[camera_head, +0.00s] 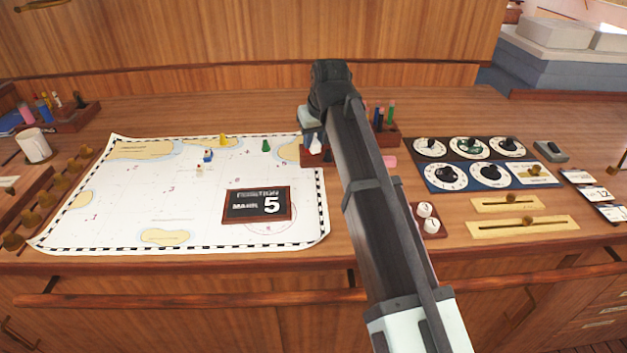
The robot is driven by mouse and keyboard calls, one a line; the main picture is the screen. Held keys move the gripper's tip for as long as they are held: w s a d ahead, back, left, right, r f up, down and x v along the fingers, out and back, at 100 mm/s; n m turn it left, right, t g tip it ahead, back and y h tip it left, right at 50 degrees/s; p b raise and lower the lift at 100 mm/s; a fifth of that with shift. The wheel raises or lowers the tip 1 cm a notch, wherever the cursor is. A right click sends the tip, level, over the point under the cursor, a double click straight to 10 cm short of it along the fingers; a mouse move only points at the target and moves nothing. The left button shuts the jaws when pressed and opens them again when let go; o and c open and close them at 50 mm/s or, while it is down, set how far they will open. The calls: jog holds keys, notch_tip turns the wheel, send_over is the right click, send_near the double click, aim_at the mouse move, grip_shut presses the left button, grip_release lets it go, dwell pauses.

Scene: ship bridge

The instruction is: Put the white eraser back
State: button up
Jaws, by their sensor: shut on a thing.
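My gripper (313,146) is at the left end of a wooden desk holder (388,141), low against it and partly covered by my own arm. Its jaws are shut on a small white piece, which I take for the white eraser (315,140). The eraser shows as a pale patch between dark fingers. I cannot tell whether it touches the holder or hangs just above it. The middle of the holder is hidden behind my arm. Blue and green markers (390,113) stand in its right part.
A pink block (389,161) lies by the holder. A chart (130,200) with small figures and a "5" plaque (240,207) covers the left. Dial panels (470,176) and brass sliders (522,226) are at the right. A mug (33,146) stands far left.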

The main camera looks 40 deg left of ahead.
jog(key=shift+n, duration=0.4)
jog(key=shift+f, duration=5.05)
jog(key=shift+f, duration=0.15)
jog(key=o, duration=0.9)
jog(key=shift+o, duration=0.2)
jog(key=v, duration=1.2)
jog(key=shift+w, duration=0.1)
